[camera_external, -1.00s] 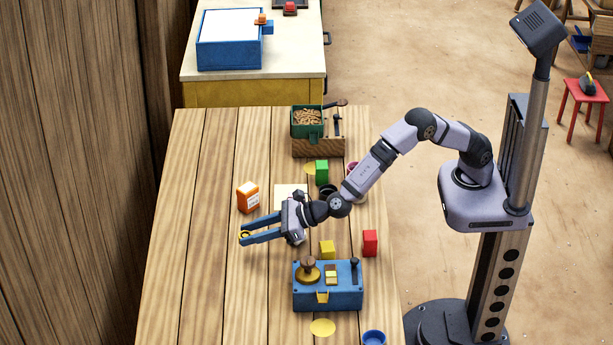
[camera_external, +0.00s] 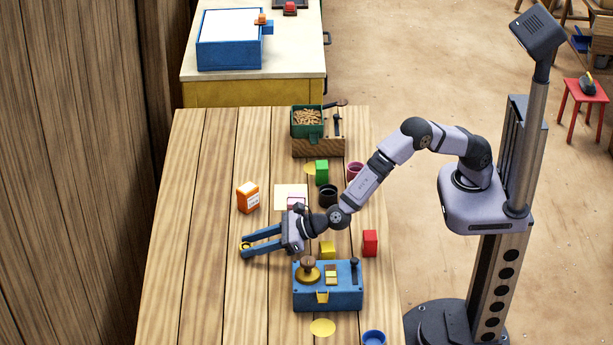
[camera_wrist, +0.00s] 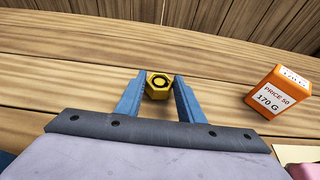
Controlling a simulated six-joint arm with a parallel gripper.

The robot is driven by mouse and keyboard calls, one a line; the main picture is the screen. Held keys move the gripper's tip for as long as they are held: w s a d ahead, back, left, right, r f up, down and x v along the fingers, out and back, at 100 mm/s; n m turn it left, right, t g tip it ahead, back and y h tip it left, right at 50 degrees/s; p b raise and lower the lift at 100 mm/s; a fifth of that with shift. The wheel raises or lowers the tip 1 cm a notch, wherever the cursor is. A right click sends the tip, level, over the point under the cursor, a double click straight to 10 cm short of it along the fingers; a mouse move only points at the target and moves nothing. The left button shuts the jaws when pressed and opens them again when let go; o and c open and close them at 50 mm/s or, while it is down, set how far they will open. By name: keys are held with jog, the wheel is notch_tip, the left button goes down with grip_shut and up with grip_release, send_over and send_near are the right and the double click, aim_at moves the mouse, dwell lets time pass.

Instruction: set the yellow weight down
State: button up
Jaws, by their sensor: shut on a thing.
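The yellow weight (camera_wrist: 158,85) is a small hexagonal piece with a dark ring on its top. It sits between the tips of my gripper (camera_wrist: 159,88) in the wrist view, and both blue fingers are shut on it. In the external view the yellow weight (camera_external: 246,246) shows at the tips of my gripper (camera_external: 247,246), low over the left part of the wooden table (camera_external: 190,230). I cannot tell whether its underside touches the wood.
A blue device (camera_external: 342,297) stands to the front right. The table's left side is clear.

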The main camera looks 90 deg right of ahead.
jog(key=shift+f+b, duration=0.25)
jog(key=shift+b, duration=0.05)
jog(key=o, duration=1.2)
jog(key=shift+r+p, duration=0.7)
jog(key=shift+p, duration=0.25)
jog(key=shift+s, duration=0.3)
jog(key=b+v, duration=0.2)
jog(key=v, duration=0.9)
jog(key=shift+s+r, duration=0.2)
